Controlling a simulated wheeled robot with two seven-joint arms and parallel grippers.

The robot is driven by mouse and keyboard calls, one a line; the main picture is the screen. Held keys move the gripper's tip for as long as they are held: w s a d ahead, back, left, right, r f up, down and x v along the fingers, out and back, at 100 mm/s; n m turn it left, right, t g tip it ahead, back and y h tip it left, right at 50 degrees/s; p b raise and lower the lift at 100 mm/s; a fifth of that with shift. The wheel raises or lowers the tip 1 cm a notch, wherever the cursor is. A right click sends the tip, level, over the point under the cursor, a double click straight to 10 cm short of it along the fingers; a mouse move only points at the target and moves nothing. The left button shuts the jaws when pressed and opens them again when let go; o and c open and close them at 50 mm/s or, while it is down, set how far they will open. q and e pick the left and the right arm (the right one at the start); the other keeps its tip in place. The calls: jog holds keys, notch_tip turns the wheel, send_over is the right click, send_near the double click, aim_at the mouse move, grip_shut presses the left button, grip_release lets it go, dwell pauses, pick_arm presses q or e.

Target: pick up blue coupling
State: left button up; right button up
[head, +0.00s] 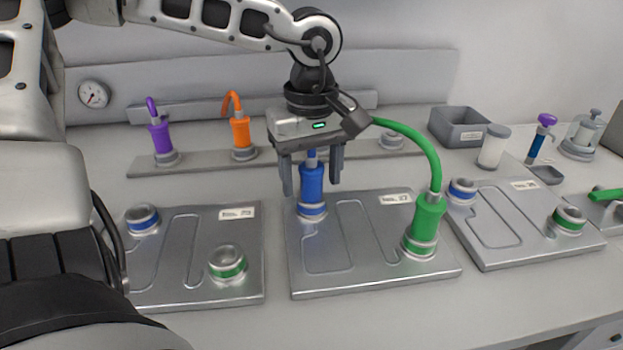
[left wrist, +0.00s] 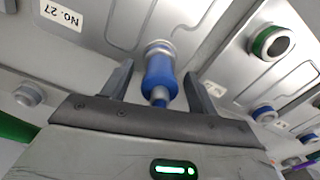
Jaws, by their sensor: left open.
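The blue coupling (head: 312,188) stands upright on the back left port of the middle metal plate (head: 345,235). My left gripper (head: 311,184) is above it, pointing down, with one finger on each side. The left wrist view shows the same blue coupling (left wrist: 160,78) between the two open fingers (left wrist: 159,72), with a gap at each side. The fingers are not closed on it. The upper end of the coupling is partly hidden by the gripper in the head view. My right gripper is not in view.
A green coupling (head: 427,222) stands on the same plate; its green hose (head: 420,140) arcs up behind my gripper. Plates with ports lie left (head: 190,275) and right (head: 500,235). Purple (head: 161,138) and orange (head: 241,133) couplings stand on the rear rail. A grey bin (head: 458,128) is back right.

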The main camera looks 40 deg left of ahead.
aim_at(312, 156)
pick_arm(q)
jog(key=c, duration=1.2)
jog(key=shift+o, duration=0.2)
jog(key=shift+r, duration=0.15)
jog(key=shift+r, duration=0.25)
notch_tip(312, 156, up, 2)
jog(key=shift+w+r, duration=0.1)
jog(key=shift+r, duration=0.05)
jog(key=w+d+r, duration=0.3)
jog(key=d+r, duration=0.7)
jog(key=d, duration=0.3)
jog(key=shift+d, duration=0.35)
jog(key=shift+w, duration=0.1)
